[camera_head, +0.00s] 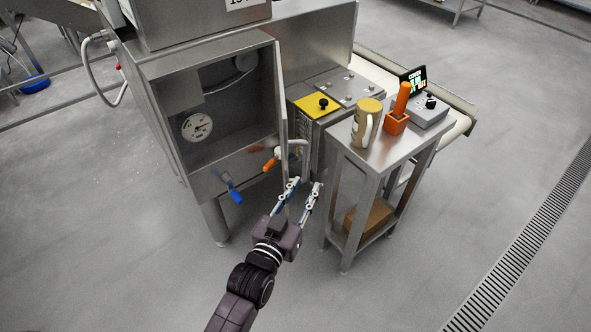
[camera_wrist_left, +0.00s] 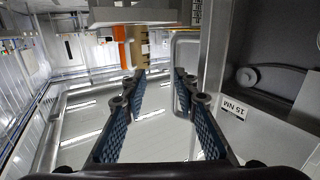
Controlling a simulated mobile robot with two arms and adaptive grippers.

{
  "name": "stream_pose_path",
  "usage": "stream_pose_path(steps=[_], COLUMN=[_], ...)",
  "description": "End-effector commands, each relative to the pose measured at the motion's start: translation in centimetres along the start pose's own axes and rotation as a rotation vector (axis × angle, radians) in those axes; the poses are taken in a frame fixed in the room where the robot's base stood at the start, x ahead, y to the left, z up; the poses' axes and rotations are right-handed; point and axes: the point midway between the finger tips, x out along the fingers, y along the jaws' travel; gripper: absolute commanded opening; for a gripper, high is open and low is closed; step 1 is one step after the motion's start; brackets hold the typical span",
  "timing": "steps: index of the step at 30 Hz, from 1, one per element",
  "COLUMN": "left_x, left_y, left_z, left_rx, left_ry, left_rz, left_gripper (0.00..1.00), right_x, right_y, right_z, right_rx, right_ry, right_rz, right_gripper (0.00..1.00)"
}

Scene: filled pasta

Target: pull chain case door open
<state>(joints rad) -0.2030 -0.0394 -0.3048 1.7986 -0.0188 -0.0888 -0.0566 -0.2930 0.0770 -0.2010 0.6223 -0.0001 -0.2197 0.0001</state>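A pale bent-bar handle (camera_head: 305,152) is on the door and shows in the wrist view (camera_wrist_left: 176,55). My left gripper (camera_head: 305,184) is open at the handle's lower end. In the wrist view the bar is close by the right fingertip; I cannot tell if they touch. My right gripper is out of view.
Blue (camera_head: 230,187) and orange (camera_head: 270,163) levers stick out below the case. Floor in front is clear.

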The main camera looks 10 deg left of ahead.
Motion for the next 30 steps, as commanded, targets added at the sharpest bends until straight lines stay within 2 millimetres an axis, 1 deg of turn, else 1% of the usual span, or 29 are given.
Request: stream_pose_path(steps=[1,2,7,9,11,14,18,23,26,29,30], left_x=[-0.2,-0.4,-0.7,-0.7,-0.7,-0.7,-0.7,-0.7,-0.8,-1.6,-2.1], left_y=[0.0,0.0,0.1,0.1,0.1,0.0,0.0,0.0,0.0,0.0,0.0], left_z=[-0.6,-0.7,-0.8,-0.9,-0.9,-1.0,-1.2,-1.0,-1.0,-1.0,-0.9], left_rx=[0.002,0.003,0.008,0.009,0.010,0.010,0.011,0.011,0.011,0.012,0.012], left_ry=[0.010,0.012,0.017,0.018,0.019,0.020,0.021,0.022,0.022,0.022,0.020], left_rz=[-0.004,-0.005,-0.007,-0.007,-0.008,-0.008,-0.008,-0.009,-0.009,-0.009,-0.009], left_gripper=[0.28,0.28,0.28,0.28,0.28,0.28,0.28,0.28,0.28,0.28,0.28], right_x=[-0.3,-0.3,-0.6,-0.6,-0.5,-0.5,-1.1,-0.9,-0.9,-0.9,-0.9], right_y=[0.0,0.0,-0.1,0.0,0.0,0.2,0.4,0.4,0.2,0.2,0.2], right_z=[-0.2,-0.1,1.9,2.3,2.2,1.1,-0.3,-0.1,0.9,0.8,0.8], right_rx=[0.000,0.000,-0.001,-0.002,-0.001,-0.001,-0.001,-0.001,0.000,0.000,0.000], right_ry=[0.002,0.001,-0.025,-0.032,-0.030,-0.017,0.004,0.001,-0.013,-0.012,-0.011], right_rz=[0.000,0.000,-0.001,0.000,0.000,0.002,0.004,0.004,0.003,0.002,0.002], right_gripper=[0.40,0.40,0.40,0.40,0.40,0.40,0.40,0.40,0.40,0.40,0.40])
